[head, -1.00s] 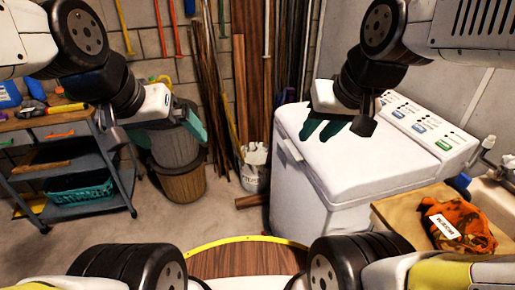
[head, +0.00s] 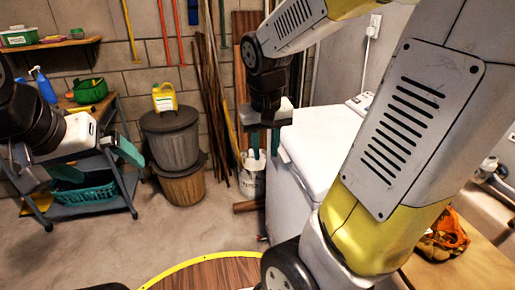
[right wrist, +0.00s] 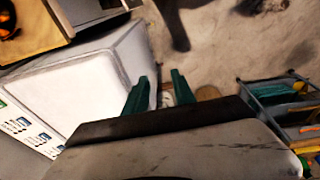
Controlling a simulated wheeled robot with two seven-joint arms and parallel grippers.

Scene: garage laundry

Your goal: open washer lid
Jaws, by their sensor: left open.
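The white washer (head: 292,205) stands right of centre in the head view, partly hidden by my right arm. Its lid (head: 325,140) looks shut and flat. My right gripper (head: 265,145) points down beside the lid's left front edge, its green fingers apart and empty; I cannot tell if they touch the lid. The right wrist view shows both fingers (right wrist: 160,88) apart near the front edge of the washer (right wrist: 85,85). My left gripper (head: 95,162) is open and empty at the far left, away from the washer.
A workbench cart (head: 128,183) with a teal basket (head: 85,194) stands at the left. Lidded bins (head: 172,148) stand at the back wall. A wooden table (head: 470,268) with an orange cloth (head: 443,238) is at the right. The floor between the cart and washer is mostly clear.

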